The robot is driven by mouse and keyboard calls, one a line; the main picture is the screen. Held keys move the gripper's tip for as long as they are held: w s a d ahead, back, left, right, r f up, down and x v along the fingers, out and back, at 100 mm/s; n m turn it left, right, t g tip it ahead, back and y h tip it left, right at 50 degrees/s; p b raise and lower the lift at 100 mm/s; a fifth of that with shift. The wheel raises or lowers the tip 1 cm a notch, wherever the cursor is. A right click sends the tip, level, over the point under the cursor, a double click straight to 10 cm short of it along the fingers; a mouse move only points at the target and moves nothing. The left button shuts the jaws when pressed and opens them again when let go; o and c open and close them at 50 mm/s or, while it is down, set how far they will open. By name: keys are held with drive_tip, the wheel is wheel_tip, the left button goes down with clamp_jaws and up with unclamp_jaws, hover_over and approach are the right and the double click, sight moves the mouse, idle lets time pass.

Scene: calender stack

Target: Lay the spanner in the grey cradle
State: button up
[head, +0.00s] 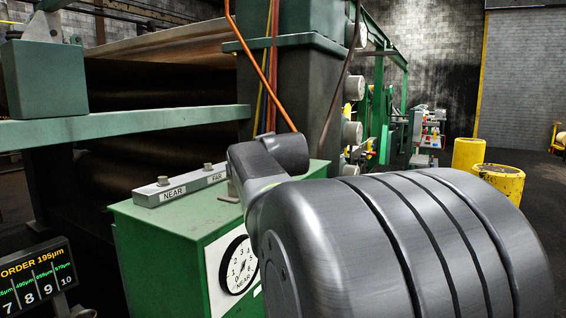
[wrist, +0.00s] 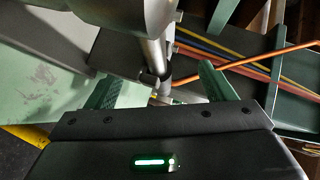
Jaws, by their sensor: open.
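My gripper (wrist: 157,78) is open in the wrist view, with its two green fingers apart. A bright metal rod with a darker collar (wrist: 156,55) shows between and beyond the fingers; it may be the spanner, but I cannot tell for sure. I cannot tell whether the fingers touch it. In the head view my arm hides the gripper and whatever is at it. A grey bar (head: 180,186) with NEAR and FAR labels and two studs lies on the green cabinet (head: 150,225). I cannot tell whether this bar is the grey cradle.
The cabinet's front carries a round dial (head: 238,265). A green rail (head: 125,127) crosses in front of the dark rolls. Orange, yellow and blue lines run close at the right of the wrist view. An order display (head: 38,280) stands at lower left. Yellow drums (head: 488,183) stand at right.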

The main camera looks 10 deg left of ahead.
drive_tip(key=shift+b+v, duration=0.45)
drive_tip(key=shift+v, duration=3.55)
drive_tip(key=shift+x, duration=2.7)
drive_tip(key=shift+s, duration=0.15)
drive_tip(key=v, duration=0.5)
drive_tip(key=p+x, duration=0.1)
drive_tip(key=x, duration=0.6)
drive_tip(key=shift+w, duration=0.35)
wheel_tip(320, 180, up, 3)
drive_tip(key=p, duration=0.3)
drive_tip(key=shift+a, duration=0.1)
drive_tip(key=shift+p, duration=0.3)
